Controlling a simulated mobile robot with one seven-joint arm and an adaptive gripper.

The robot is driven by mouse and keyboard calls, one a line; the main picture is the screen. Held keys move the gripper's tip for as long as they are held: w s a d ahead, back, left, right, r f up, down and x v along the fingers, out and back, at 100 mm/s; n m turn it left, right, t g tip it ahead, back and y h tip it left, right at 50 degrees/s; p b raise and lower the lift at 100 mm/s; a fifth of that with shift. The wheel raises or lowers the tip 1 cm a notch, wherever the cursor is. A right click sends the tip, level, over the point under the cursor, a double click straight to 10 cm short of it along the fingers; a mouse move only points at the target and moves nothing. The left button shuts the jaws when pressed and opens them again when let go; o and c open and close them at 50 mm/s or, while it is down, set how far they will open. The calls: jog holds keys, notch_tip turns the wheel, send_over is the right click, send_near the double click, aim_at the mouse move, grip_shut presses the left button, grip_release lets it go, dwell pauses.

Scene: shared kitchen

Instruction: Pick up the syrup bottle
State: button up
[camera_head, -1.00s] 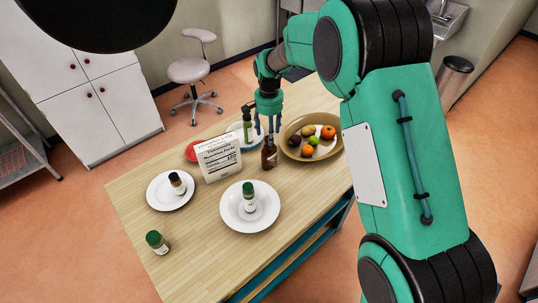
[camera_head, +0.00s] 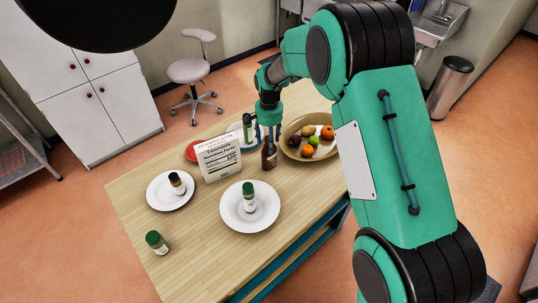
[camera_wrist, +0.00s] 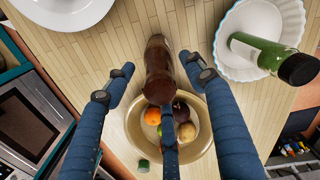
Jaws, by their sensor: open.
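The brown syrup bottle (camera_head: 269,156) stands upright on the wooden table, between the printed card and the fruit bowl. It also shows in the wrist view (camera_wrist: 158,68), between my spread fingers. My gripper (camera_head: 268,129) is open and empty, with its blue fingers just above and behind the bottle's top in the head view. In the wrist view my gripper (camera_wrist: 156,75) has fingers to the left and right of the bottle, and a third finger overlaps its lower end. I cannot tell whether any finger touches it.
A bowl of fruit (camera_head: 290,151) stands close right of the bottle. A green bottle (camera_head: 247,128) on a white plate is behind it. A printed card (camera_head: 219,160) stands left. White plates (camera_head: 235,217) with small jars are in front.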

jog(key=shift+c, duration=0.2)
grip_shut()
jog(key=shift+r, duration=5.05)
